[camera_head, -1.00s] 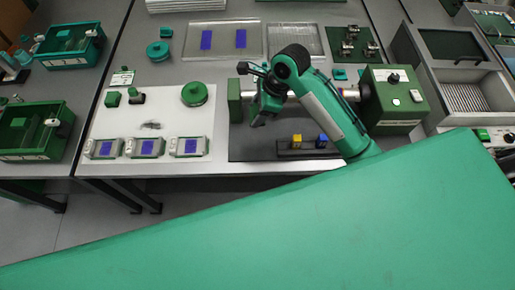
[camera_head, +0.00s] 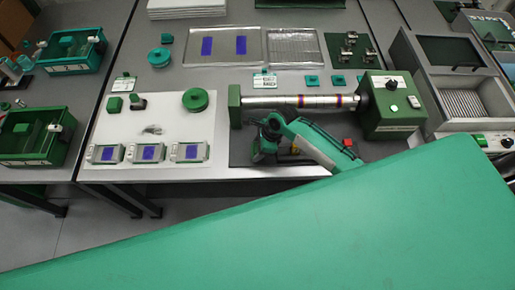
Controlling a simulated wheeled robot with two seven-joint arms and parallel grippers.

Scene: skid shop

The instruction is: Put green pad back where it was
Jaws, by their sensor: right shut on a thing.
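My right gripper (camera_head: 264,153) reaches in from the right and points down at the left end of the dark rack on the dark mat (camera_head: 238,150). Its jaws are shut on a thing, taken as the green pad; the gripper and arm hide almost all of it. I cannot tell whether it touches the rack. A yellow pad (camera_head: 294,150) shows a little beside the gripper, partly behind the arm. A red pad (camera_head: 347,142) stands to the right of the arm. The blue pad is hidden behind the arm. My left gripper is not in view.
Behind the arm, a metal shaft (camera_head: 275,103) with coloured bands runs to a green machine (camera_head: 392,106). To the left, a white mat (camera_head: 190,125) holds several grey devices, a green disc (camera_head: 195,100) and small green parts. Green bins (camera_head: 28,146) stand at far left.

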